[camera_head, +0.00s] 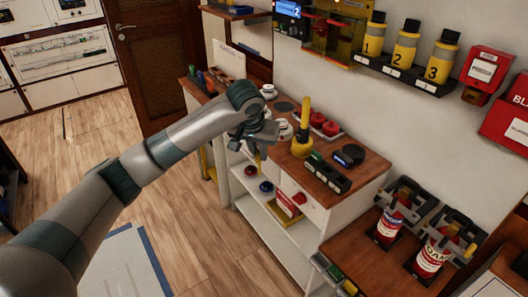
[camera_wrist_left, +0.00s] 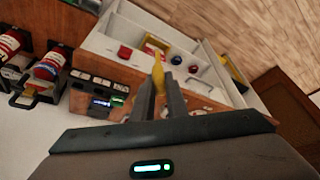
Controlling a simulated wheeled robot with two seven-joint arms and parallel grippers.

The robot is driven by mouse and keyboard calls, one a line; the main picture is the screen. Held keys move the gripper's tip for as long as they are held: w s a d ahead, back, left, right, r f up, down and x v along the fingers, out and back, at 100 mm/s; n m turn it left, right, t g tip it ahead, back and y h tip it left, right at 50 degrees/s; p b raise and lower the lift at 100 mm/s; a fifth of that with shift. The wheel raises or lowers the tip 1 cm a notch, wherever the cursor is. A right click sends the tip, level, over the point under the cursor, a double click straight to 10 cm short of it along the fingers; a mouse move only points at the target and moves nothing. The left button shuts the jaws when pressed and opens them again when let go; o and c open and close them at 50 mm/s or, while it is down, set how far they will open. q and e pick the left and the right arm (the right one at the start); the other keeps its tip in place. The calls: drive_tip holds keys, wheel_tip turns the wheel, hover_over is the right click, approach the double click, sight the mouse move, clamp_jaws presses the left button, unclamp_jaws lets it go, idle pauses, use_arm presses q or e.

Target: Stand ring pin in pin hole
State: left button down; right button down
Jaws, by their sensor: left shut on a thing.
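My left gripper (camera_head: 262,142) is above the front edge of the wooden counter in the head view. In the left wrist view its fingers (camera_wrist_left: 160,100) are closed around a slim yellow piece (camera_wrist_left: 158,75), which sticks out past the tips. This is probably the ring pin, but no ring can be made out, and the fingers hide part of it. The pin hole cannot be made out for certain in either view. My right gripper is not in view.
Red cylinders (camera_head: 389,226) stand at the right. Numbered yellow bottles (camera_head: 405,45) line the wall rack.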

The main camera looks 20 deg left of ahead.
use_arm(q)
drive_tip(key=s+r+b, duration=0.1)
drive_tip(key=s, duration=1.5)
drive_tip(key=shift+s+r, duration=0.3)
drive_tip(key=shift+r, duration=0.1)
